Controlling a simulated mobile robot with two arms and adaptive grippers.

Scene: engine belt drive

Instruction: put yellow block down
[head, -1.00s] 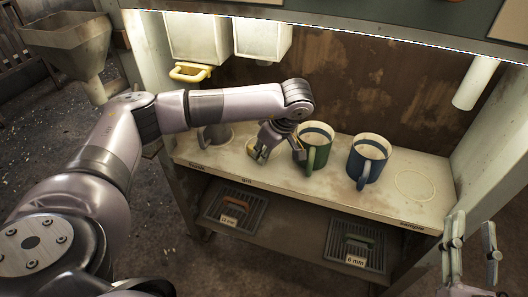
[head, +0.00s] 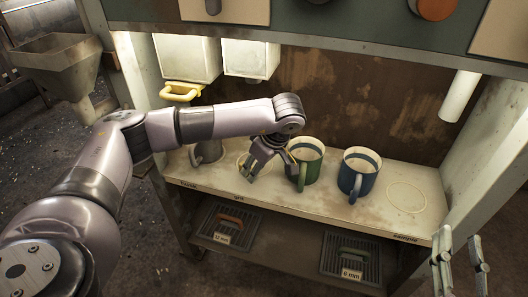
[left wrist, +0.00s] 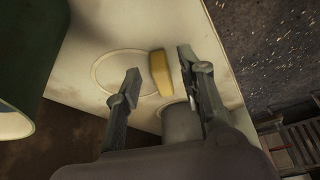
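The yellow block (left wrist: 159,72) shows in the left wrist view. It appears to rest on the pale shelf (left wrist: 205,45), overlapping the right side of a drawn ring (left wrist: 98,71). My left gripper (head: 249,172) is open, with a finger on each side of the block and visible gaps between. In the head view the gripper is low over the shelf, between the grey mug (head: 208,152) and the green mug (head: 307,160). I cannot make out the block there. My right gripper (head: 459,258) is open and empty at the lower right, in front of the bench.
A blue mug (head: 360,172) stands right of the green one. An empty ring (head: 406,197) lies at the shelf's right. Grates with handles sit on the lower shelf (head: 290,262). A hopper with a yellow handle (head: 181,92) hangs above the left end.

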